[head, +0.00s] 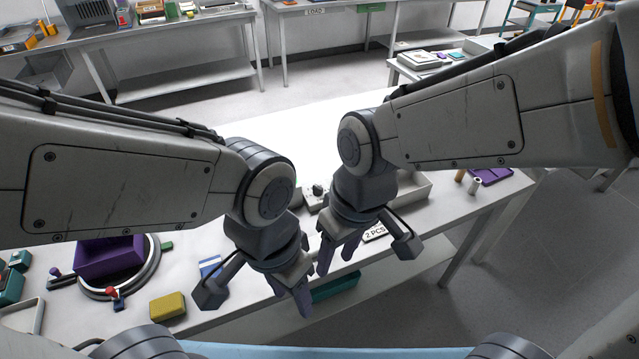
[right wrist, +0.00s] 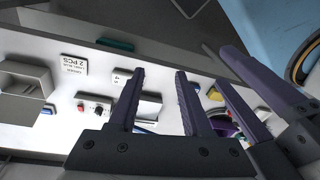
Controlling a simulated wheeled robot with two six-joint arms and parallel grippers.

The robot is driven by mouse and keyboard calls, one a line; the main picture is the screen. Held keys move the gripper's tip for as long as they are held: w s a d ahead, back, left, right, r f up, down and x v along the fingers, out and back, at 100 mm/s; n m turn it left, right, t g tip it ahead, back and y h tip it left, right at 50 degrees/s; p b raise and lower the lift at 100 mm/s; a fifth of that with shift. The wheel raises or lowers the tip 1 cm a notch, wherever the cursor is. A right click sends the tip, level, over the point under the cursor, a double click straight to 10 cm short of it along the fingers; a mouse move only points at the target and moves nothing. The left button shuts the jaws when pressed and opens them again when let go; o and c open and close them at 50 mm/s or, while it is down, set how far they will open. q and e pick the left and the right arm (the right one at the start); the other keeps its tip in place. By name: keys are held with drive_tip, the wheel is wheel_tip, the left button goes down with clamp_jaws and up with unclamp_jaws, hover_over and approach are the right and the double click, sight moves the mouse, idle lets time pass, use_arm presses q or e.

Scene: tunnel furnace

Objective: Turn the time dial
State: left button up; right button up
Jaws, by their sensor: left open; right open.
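A small dark knob (head: 317,190), which looks like the time dial, shows in the head view between my two wrists, partly hidden by them. In the right wrist view a dark round knob (right wrist: 98,111) sits on a pale panel, left of my fingers, beside a red button (right wrist: 80,107). I cannot read any dial marks. My right gripper (head: 338,258) is open and empty, its two fingers also plain in the right wrist view (right wrist: 160,72), apart from the knob. My left gripper (head: 298,285) is open and empty, lower and close beside the right one.
A "2 PCS" label (head: 375,233) lies near the table's front edge. A purple bin (head: 110,257) on a round base and a yellow block (head: 168,306) are at the left. A grey tray (head: 418,200) is right of my right wrist. The two grippers leave little room between them.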

drive_tip(key=w+a+f+n+y, duration=0.1)
drive_tip(key=w+a, duration=0.1)
drive_tip(key=w, duration=0.6)
drive_tip(key=w+a+f, duration=0.2)
drive_tip(key=w, duration=0.7)
drive_tip(key=n+t+y, duration=0.1)
drive_tip(key=n+t, duration=0.1)
approach(318, 187)
drive_tip(key=p+x, duration=0.3)
drive_tip(key=x, duration=0.4)
drive_tip(key=shift+w+f, duration=0.1)
drive_tip(key=shift+f, duration=0.1)
drive_tip(key=shift+w+a+f+p, duration=0.15)
drive_tip(key=shift+a+f+p, duration=0.15)
drive_tip(key=shift+f, duration=0.3)
clamp_jaws()
